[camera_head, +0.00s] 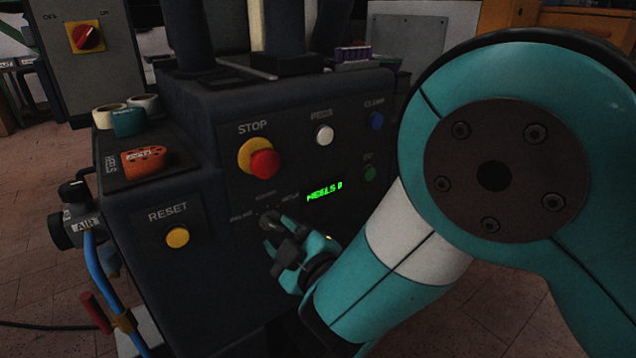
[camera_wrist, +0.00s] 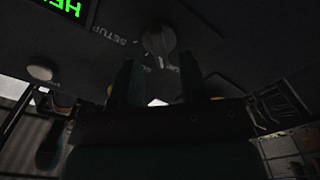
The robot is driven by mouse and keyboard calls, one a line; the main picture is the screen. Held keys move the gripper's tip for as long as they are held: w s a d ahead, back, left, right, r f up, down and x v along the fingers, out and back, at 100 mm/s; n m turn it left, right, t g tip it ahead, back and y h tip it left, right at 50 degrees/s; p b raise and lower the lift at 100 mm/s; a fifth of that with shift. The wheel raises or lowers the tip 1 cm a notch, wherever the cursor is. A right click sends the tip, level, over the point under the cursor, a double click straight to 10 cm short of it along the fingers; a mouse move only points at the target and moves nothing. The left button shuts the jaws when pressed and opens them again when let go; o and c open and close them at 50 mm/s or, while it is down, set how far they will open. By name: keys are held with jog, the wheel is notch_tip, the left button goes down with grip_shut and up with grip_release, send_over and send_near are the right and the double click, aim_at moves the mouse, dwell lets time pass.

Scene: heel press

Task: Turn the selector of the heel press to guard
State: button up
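The heel press (camera_head: 215,110) is a dark cabinet with a control panel facing me. Its selector (camera_wrist: 158,40) is a grey knob in the wrist view, with a SETUP label (camera_wrist: 108,35) to its left. In the head view my gripper mostly hides the knob, and the small labels around it are too blurred to read. My gripper (camera_head: 272,228) is at the selector, low on the panel. In the wrist view its two dark fingers (camera_wrist: 158,72) are apart, with the knob just beyond the gap between their tips. I cannot tell whether they touch it, or where it points.
A red STOP button (camera_head: 265,163), white button (camera_head: 324,135), blue button (camera_head: 377,121) and green button (camera_head: 370,173) surround a green HEELS display (camera_head: 325,190). A yellow RESET button (camera_head: 177,237) is left. A blue air hose (camera_head: 103,280) hangs at the left side.

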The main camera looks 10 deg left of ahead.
aim_at(276, 227)
jog(key=shift+p+x, duration=0.55)
jog(key=shift+x, duration=0.9)
jog(key=shift+c, duration=0.4)
grip_shut()
jog(key=shift+m+b, duration=0.3)
jog(key=m+b, duration=0.3)
jog(key=m, duration=0.1)
jog(key=shift+w+f, duration=0.1)
jog(key=shift+m+b, duration=0.95)
jog(key=shift+m, duration=1.05)
